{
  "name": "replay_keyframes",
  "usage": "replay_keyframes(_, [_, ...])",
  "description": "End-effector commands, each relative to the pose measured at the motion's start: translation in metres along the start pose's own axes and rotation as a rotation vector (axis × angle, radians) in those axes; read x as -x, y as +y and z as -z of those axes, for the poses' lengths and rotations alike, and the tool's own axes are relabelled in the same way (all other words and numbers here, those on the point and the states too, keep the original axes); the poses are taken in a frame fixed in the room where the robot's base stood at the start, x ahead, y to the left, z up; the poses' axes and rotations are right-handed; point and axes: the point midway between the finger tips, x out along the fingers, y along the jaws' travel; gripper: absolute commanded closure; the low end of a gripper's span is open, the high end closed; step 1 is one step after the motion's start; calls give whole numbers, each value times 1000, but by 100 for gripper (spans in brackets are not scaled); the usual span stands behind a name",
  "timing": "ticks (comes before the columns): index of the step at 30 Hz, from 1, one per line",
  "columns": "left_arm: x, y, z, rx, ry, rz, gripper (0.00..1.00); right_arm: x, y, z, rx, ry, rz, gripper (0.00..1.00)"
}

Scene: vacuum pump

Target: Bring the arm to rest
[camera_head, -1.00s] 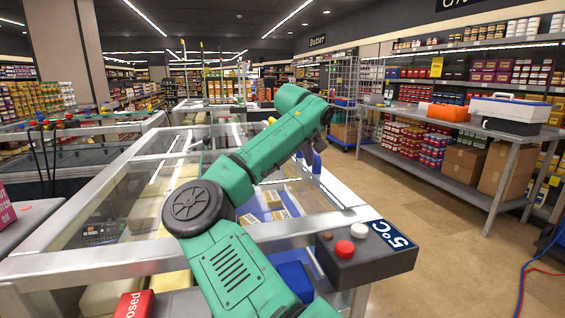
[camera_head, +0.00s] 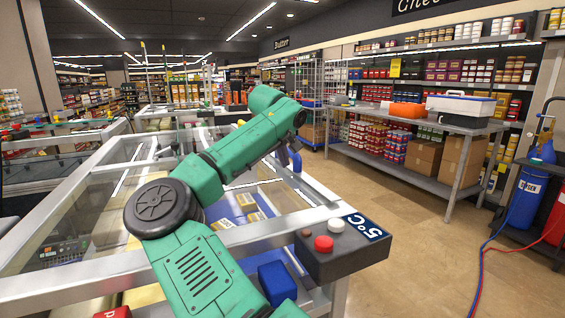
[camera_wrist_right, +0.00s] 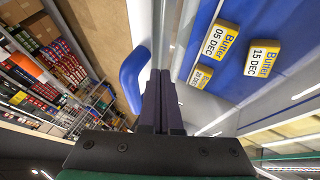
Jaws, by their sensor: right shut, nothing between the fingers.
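My green right arm reaches from the bottom of the head view over the glass-topped chest freezer (camera_head: 240,238). Its gripper (camera_head: 293,160) is small and partly hidden behind the forearm, near the freezer's right side. In the right wrist view the dark fingers (camera_wrist_right: 161,98) are pressed together with nothing between them. A blue handle (camera_wrist_right: 131,82) is just left of the fingers; I cannot tell if they touch. Yellow-and-white butter packs (camera_wrist_right: 222,40) lie on a blue surface to the right. My left gripper is not in view.
A control box (camera_head: 338,255) with red and white buttons and a 5°C label sits on the freezer's near right corner. Gas cylinders (camera_head: 527,197) stand at right. The floor between is open.

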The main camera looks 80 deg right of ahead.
Motion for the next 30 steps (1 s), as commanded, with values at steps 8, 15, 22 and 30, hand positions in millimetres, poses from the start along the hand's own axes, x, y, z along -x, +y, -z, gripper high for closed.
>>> replay_keyframes(8, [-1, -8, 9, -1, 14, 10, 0, 65, -1, 0, 2, 3, 3, 100])
replay_keyframes(15, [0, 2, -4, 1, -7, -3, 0, 99, -2, -1, 2, 0, 5, 100])
replay_keyframes(22, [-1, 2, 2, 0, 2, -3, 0, 101, -2, -1, 2, -2, 4, 100])
replay_keyframes(30, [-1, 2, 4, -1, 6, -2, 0, 100, -2, -1, 2, -2, 4, 100])
